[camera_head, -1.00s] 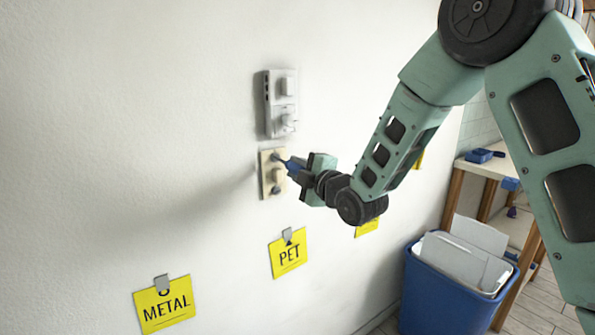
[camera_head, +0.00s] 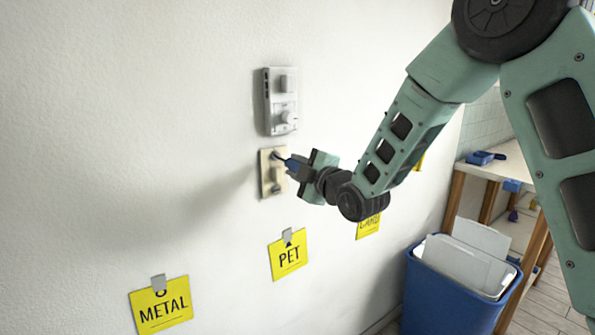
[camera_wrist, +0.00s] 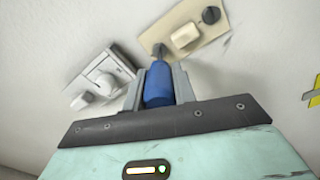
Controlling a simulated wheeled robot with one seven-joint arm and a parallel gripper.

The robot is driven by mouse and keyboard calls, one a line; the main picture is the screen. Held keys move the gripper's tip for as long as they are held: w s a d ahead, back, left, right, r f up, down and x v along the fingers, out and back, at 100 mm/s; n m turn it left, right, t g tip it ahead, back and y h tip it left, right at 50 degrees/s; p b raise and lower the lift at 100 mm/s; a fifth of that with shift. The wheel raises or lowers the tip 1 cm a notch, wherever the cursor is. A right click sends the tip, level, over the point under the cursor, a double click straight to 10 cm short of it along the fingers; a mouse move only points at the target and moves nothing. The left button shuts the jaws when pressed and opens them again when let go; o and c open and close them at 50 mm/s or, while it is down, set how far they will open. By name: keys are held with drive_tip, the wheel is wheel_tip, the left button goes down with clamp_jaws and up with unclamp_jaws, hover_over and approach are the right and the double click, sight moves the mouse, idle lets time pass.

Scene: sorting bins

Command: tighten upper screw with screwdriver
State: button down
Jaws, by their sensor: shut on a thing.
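A beige switch plate (camera_head: 272,186) is on the white wall, below a grey wall unit with knobs (camera_head: 280,100). My gripper (camera_head: 297,167) is at the plate's right side, shut on the blue handle of a screwdriver (camera_head: 290,163). The screwdriver points at the upper part of the plate. In the wrist view the blue screwdriver (camera_wrist: 158,86) sits between the two grey fingers (camera_wrist: 158,88), its tip at the near end of the plate (camera_wrist: 211,27). The upper screw is hidden by the tip. A dark round screw (camera_wrist: 211,15) shows at the plate's other end. I cannot tell whether the tip touches.
Yellow signs reading METAL (camera_head: 161,306) and PET (camera_head: 288,256) hang below on the wall. A blue bin (camera_head: 447,298) with pale panels stands at the lower right, beside a wooden table (camera_head: 489,168). The wall left of the plate is bare.

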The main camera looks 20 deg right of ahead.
drive_tip(key=shift+s, duration=0.1)
drive_tip(key=shift+s+d+b, duration=0.15)
drive_tip(key=shift+s+b, duration=0.15)
drive_tip(key=shift+b, duration=0.15)
drive_tip(key=shift+s, duration=0.1)
drive_tip(key=shift+s+d, duration=0.15)
drive_tip(key=shift+s, duration=0.15)
drive_tip(key=b+v, duration=0.2)
drive_tip(key=v, duration=0.1)
drive_tip(key=shift+s+d, duration=0.1)
drive_tip(key=shift+s, duration=0.2)
drive_tip(key=shift+r+p, duration=0.25)
drive_tip(key=shift+p, duration=0.65)
